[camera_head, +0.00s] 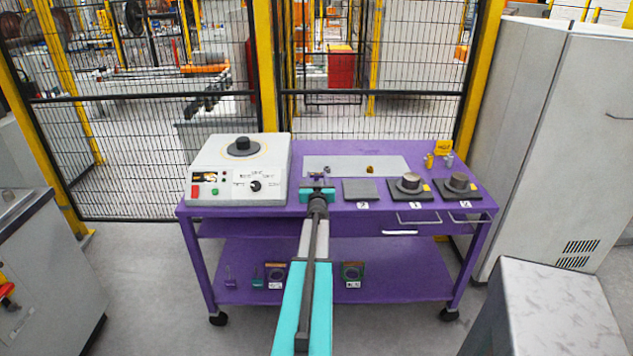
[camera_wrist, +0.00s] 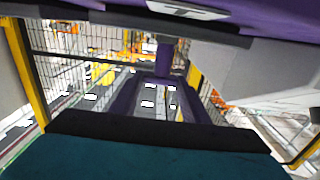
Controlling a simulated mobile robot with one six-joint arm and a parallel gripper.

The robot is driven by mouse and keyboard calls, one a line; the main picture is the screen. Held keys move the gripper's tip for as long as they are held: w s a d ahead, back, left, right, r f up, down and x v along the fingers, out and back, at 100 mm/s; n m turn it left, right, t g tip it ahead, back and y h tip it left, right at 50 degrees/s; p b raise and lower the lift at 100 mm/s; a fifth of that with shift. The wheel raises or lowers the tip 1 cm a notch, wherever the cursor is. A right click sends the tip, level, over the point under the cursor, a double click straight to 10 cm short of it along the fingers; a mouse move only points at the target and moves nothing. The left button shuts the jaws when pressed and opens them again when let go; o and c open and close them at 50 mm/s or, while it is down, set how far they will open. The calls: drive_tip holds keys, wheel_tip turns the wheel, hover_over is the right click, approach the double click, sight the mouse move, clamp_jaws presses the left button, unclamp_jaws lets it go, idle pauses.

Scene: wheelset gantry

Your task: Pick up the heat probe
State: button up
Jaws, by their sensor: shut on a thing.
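My gripper (camera_head: 317,186) is at the front edge of the purple cart's top, in the middle of the head view. It is shut on a small dark and purple piece (camera_head: 316,176) that I take to be the heat probe. The piece is mostly hidden by the jaws, so its shape and whether it touches the cart are not clear. In the wrist view, the dark-edged teal part of my gripper (camera_wrist: 160,145) fills the bottom. A purple frame shape shows beyond it, and I cannot tell what it is.
The purple cart (camera_head: 390,262) bears a white heater unit (camera_head: 215,183) at left, a grey plate (camera_head: 360,190) and two discs on dark bases (camera_head: 411,183) at right. Its lower shelf holds small items. A fence stands behind; a grey cabinet (camera_head: 545,150) stands at right.

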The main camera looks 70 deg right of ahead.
drive_tip(key=shift+r, duration=0.15)
drive_tip(key=shift+r+b, duration=0.35)
drive_tip(key=shift+r, duration=0.45)
drive_tip(key=s+r+b+v, duration=0.1)
drive_tip(key=r+b+v, duration=0.1)
drive_tip(key=v, duration=1.4)
drive_tip(key=shift+d+r, duration=0.25)
drive_tip(key=shift+r, duration=0.3)
drive_tip(key=shift+s, duration=0.1)
